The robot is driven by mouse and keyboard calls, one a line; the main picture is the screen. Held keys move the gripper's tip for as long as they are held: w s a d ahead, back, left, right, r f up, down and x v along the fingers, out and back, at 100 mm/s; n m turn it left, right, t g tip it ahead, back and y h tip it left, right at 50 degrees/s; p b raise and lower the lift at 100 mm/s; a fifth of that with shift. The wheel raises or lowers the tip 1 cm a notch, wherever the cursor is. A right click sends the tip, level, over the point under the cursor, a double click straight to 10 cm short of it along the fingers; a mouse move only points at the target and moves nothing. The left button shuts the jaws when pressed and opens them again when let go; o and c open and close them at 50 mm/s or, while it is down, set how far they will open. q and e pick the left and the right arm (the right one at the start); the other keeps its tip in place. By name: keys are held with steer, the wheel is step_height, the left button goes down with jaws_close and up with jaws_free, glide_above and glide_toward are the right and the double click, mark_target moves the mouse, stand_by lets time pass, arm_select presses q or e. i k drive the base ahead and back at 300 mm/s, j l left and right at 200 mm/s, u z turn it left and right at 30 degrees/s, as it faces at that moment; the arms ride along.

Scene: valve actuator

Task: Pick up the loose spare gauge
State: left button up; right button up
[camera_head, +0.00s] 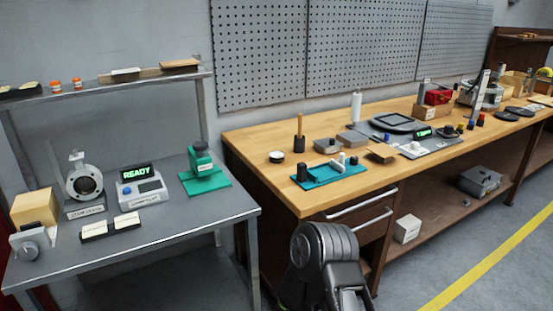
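A small round dark-rimmed piece with a pale face (277,157) lies alone near the left end of the wooden bench (240,140); it looks like a loose gauge, but it is too small to be certain. A valve body with a round flanged opening (84,183) stands on the grey metal table (190,225). A green actuator-like unit (202,163) stands on a green mat to its right. Neither gripper shows; only a dark rounded link of my own arm rises at the bottom centre, in front of the bench drawers.
A floor gap separates table and bench.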

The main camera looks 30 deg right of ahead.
mark_target(276, 157)
steer(key=z, duration=2.1)
steer(key=i+l, duration=0.1)
steer(key=i, duration=0.2)
steer(key=i+l, duration=0.1)
steer(key=i, duration=0.25)
